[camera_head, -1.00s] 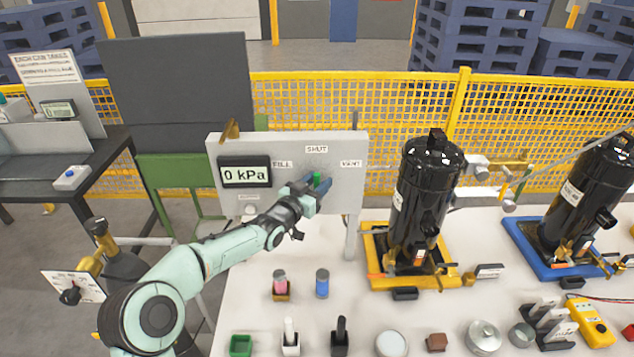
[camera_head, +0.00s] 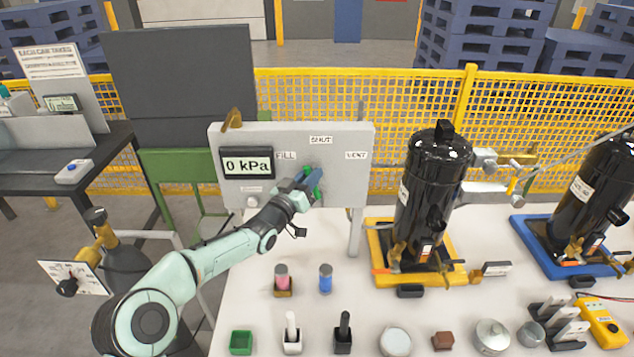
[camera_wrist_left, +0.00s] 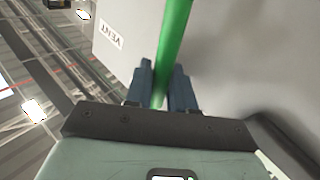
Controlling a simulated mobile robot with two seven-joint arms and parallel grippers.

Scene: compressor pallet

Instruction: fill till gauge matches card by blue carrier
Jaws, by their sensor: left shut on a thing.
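My left gripper (camera_head: 304,184) is shut on the green lever (camera_head: 318,196) on the front of the grey panel (camera_head: 345,190). In the left wrist view, the lever (camera_wrist_left: 174,45) runs between the two blue fingers (camera_wrist_left: 162,88). The panel is labelled FILL, SHUT and VENT; the lever's visible top leans toward FILL. The gauge (camera_head: 247,163) on the panel reads 0 kPa. The blue carrier (camera_head: 528,238) stands at the right with a black compressor (camera_head: 592,195) on it. My right gripper is not in view.
A yellow carrier (camera_head: 381,268) with another black compressor (camera_head: 432,190) stands right of the panel. Small pots, caps and a yellow meter (camera_head: 602,320) lie along the white table's front. A yellow mesh fence (camera_head: 400,105) runs behind. A gas bottle (camera_head: 125,262) stands at left.

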